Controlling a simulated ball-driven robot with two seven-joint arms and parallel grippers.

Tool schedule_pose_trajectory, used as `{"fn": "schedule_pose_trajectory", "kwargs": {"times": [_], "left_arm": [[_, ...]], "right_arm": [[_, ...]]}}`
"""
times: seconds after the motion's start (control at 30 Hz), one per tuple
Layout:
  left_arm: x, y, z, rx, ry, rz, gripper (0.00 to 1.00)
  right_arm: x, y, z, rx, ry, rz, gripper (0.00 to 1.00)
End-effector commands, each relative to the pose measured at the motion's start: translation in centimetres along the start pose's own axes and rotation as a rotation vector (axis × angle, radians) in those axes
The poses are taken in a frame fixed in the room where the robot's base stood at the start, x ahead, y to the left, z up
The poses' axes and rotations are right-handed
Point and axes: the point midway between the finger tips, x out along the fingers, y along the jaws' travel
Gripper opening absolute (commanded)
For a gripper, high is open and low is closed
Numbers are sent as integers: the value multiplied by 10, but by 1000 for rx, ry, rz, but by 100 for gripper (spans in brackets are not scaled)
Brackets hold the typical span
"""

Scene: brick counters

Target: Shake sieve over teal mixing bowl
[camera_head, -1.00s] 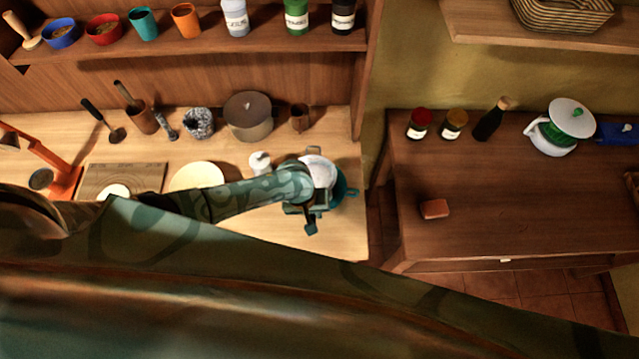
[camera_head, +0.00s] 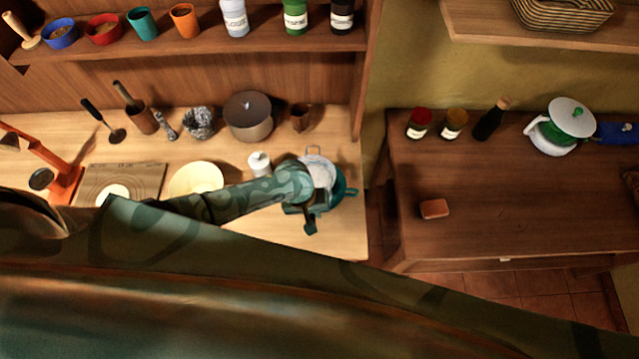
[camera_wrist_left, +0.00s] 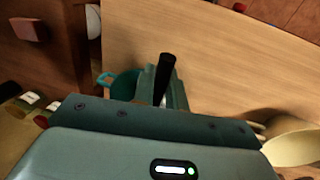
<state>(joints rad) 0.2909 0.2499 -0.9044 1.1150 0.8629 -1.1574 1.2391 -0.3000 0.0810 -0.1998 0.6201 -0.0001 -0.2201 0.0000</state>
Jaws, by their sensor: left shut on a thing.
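The sieve (camera_head: 319,173) shows as a pale round mesh with a small loop at its far edge, partly hidden by my left arm. My left gripper (camera_head: 308,211) is shut on the sieve's handle, and the dark handle (camera_wrist_left: 166,72) stands up between the fingers in the left wrist view. The teal mixing bowl (camera_head: 346,190) is on the wooden counter below the sieve. Only its right side and a lug show, and its inside is mostly hidden. It also shows in part in the left wrist view (camera_wrist_left: 124,86). My right gripper is not in view.
A white lidded jar (camera_head: 259,163) and a cream plate or bowl (camera_head: 197,178) stand left of the sieve. A brown pot (camera_head: 248,117) and a small brown cup (camera_head: 300,117) stand behind. The counter in front is clear. A gap separates it from the right-hand table (camera_head: 480,215).

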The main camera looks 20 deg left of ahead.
Motion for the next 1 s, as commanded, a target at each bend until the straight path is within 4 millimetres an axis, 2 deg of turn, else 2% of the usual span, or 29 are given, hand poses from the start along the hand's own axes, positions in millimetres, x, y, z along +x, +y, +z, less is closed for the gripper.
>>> {"fn": "schedule_pose_trajectory", "kwargs": {"times": [0.23,0.5,0.77,1.0], "left_arm": [[5,29,1,2,-1,4,0],[0,1,1,1,0,1,0],[5,28,1,1,0,3,0],[0,1,0,0,0,0,0]], "right_arm": [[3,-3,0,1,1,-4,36],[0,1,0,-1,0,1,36],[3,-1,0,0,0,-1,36],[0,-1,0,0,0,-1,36]]}}
